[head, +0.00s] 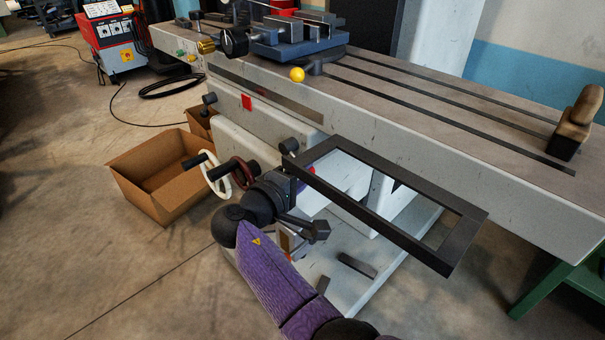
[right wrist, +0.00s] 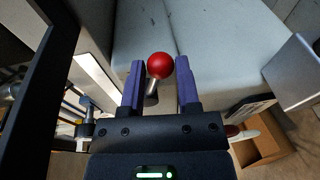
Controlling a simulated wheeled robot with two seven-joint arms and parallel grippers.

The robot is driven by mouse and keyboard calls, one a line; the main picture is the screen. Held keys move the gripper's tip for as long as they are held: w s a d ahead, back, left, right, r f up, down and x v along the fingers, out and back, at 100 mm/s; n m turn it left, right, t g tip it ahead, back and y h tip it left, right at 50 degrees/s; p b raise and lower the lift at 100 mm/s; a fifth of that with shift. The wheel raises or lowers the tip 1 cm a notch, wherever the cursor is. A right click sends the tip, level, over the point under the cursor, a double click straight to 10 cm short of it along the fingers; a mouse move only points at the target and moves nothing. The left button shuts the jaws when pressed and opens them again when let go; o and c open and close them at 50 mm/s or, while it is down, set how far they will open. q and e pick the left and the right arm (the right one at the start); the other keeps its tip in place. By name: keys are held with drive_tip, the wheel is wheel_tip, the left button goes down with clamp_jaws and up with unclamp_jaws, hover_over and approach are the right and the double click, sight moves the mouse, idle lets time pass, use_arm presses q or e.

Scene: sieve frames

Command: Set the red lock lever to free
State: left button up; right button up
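The red lock lever shows in the right wrist view as a red ball knob (right wrist: 160,65) on a short metal stem that leans down and left. In the head view only a small bit of red (head: 311,170) shows, mostly hidden by my right gripper and the dark frame. My right gripper (right wrist: 160,70) is open, with its two purple fingers on either side of the knob near their tips. I cannot tell whether either finger touches it. My left gripper is not in view.
A dark rectangular frame (head: 375,223) lies close to the right of my right gripper. White and dark red handwheels (head: 218,172) are to its left. The machine table (head: 450,120) is behind, with a yellow ball knob (head: 297,75) near its edge. A cardboard box (head: 150,172) stands on the floor.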

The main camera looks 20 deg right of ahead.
drive_tip(key=shift+o, duration=0.2)
drive_tip(key=p+v, duration=0.2)
drive_tip(key=v, duration=0.8)
drive_tip(key=shift+p, duration=0.4)
drive_tip(key=shift+c, duration=0.2)
